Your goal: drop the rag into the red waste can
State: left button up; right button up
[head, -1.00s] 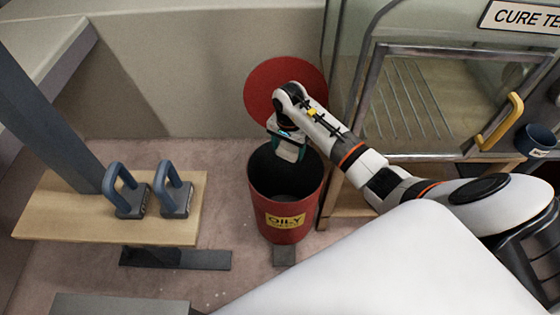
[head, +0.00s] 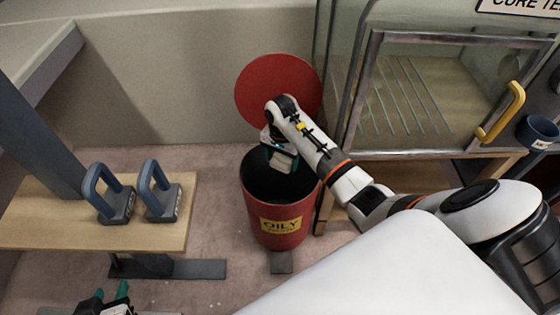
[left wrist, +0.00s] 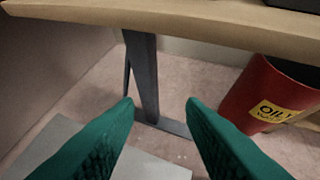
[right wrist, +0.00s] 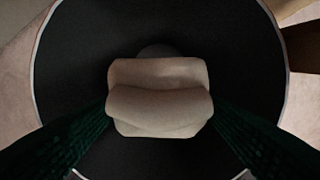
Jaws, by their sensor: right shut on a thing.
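The red waste can (head: 277,222) stands on the floor with a yellow "OILY" label, its round red lid (head: 262,85) raised behind it. It also shows at the right of the left wrist view (left wrist: 262,95). My right gripper (head: 284,160) is over the can's open mouth. In the right wrist view it is shut on the beige folded rag (right wrist: 160,98), with the can's dark inside (right wrist: 90,50) all around below it. My left gripper (left wrist: 160,105) is open and empty, low at the front left, near the wooden bench.
A wooden bench (head: 50,225) at the left carries two blue-handled tools (head: 112,195). A glass-fronted cabinet (head: 420,95) with a yellow handle (head: 502,112) stands right of the can. A blue mug (head: 538,133) is at the far right.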

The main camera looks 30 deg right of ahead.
jog(key=o, duration=1.1)
jog(key=shift+c, duration=0.2)
jog(key=shift+r, duration=0.25)
notch_tip(320, 180, up, 9)
jog(key=p, duration=0.2)
jog(key=shift+p, duration=0.35)
pick_arm(q)
jog(key=s+a+f+g+y, duration=0.1)
jog(key=s+a+f+g, duration=0.2)
jog(key=s+g, duration=0.3)
jog(key=shift+s+f+y, duration=0.15)
jog(key=shift+s+y, duration=0.15)
jog(key=shift+s, duration=1.6)
pick_arm(e)
jog(key=shift+r, duration=1.25)
pick_arm(q)
jog(key=shift+a, duration=0.1)
